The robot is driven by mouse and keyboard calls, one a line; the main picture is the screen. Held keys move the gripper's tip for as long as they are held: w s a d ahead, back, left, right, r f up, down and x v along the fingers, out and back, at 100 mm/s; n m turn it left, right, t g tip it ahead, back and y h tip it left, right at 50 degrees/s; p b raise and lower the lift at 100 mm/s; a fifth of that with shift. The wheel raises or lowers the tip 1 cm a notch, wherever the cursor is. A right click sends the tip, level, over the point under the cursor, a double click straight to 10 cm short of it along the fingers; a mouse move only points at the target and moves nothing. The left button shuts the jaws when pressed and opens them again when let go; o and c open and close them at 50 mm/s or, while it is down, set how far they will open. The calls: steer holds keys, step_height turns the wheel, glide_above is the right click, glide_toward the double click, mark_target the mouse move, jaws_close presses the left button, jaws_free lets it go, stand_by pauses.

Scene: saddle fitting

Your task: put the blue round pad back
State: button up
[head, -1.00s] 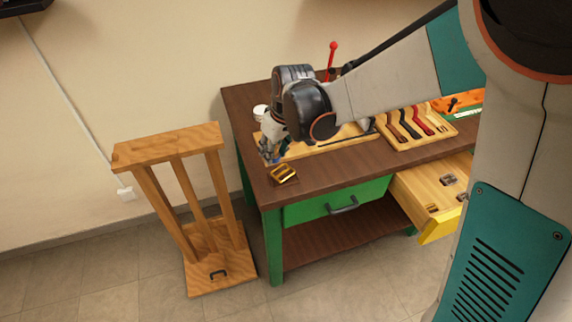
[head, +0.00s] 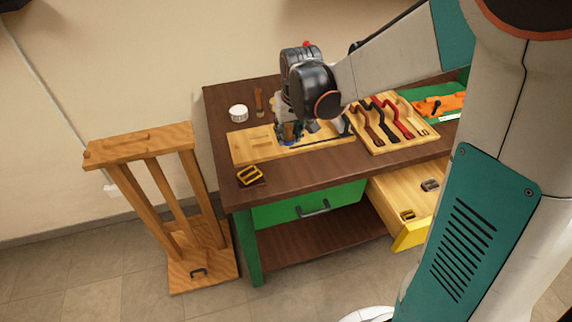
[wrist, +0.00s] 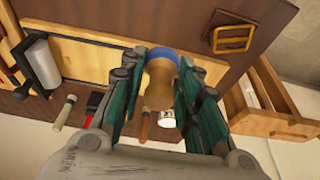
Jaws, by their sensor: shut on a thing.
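My gripper (head: 291,130) is shut on the blue round pad (wrist: 170,52), which has a tan wooden handle (wrist: 158,88) between the fingers in the wrist view. In the head view the pad's blue (head: 290,140) shows low under the gripper, over the middle of the pale wooden board (head: 243,153) on the bench. I cannot tell whether the pad touches the board. The board has shallow recesses at its left; the part under the gripper is hidden.
A brass buckle (head: 250,175) lies near the bench's front left corner. A white jar (head: 238,112) stands behind the board. A tool tray (head: 408,142) lies to the right. The yellow drawer (head: 412,232) is open. A wooden stand (head: 140,143) is left of the bench.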

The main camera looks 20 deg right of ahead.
mark_target(287, 169)
step_height(287, 169, down, 12)
steer(key=b, duration=0.4)
steer(key=shift+f, duration=0.25)
steer(key=shift+f, duration=0.1)
steer(key=shift+f, duration=0.15)
steer(key=o, duration=1)
